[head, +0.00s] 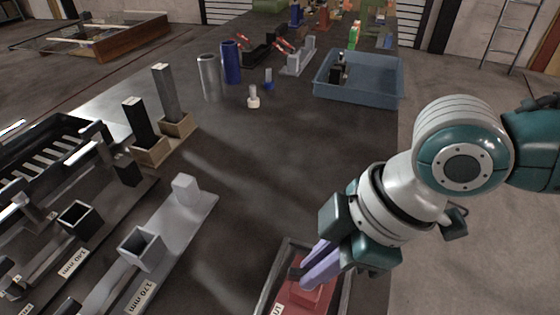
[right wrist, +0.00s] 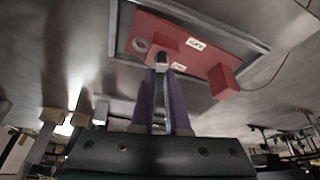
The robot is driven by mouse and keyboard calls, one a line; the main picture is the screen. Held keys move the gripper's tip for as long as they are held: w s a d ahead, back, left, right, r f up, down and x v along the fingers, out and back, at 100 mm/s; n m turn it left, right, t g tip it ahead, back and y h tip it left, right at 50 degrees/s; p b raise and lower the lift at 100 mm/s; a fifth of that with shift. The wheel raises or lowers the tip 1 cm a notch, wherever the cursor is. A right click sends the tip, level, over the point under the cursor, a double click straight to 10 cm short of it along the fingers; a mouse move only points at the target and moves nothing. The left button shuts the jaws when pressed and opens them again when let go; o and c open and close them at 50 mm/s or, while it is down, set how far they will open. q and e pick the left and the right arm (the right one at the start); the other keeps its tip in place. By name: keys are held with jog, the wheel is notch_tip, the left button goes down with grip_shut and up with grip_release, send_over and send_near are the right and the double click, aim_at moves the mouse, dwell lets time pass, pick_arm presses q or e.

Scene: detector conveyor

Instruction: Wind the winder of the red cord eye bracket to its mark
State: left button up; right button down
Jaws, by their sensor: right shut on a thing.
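The red cord eye bracket (head: 300,299) lies in a shallow grey tray (head: 271,281) at the bottom edge of the head view, partly cut off. In the right wrist view the red bracket (right wrist: 200,62) shows a round eye at one end, white labels and a red block at the other end. My right gripper (head: 305,277) reaches down over it with purple fingers. The winder's mark cannot be made out. My left gripper is not in view.
A blue bin (head: 358,91) stands at the back right of the table. Grey and blue cylinders (head: 231,62) stand at the back. Fixtures with sockets, one labelled 170 mm (head: 140,250), fill the left. The middle of the table is clear.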

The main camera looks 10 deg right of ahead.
jog(key=shift+s+r+m+p, duration=0.1)
jog(key=shift+r+m+p, duration=0.1)
jog(key=shift+m+p, duration=0.5)
jog(key=m+t+p, duration=0.1)
jog(key=m+p, duration=0.1)
jog(key=p, duration=0.1)
jog(key=m+t+h+p, duration=0.1)
jog(key=m+p, duration=0.2)
jog(key=shift+s+a+h+p, duration=0.15)
jog(key=shift+a+h+p, duration=0.05)
jog(key=shift+h+p, duration=0.15)
jog(key=m+h+p, duration=0.1)
jog(key=m+p, duration=0.1)
jog(key=m, duration=0.2)
jog(key=shift+a+f+t, duration=0.1)
jog(key=shift+t, duration=0.2)
jog(key=shift+f+m+h+p, duration=0.1)
jog(key=shift+m+h+p, duration=0.4)
jog(key=shift+m, duration=1.1)
jog(key=shift+h, duration=0.25)
jog(key=c, duration=0.9)
grip_release()
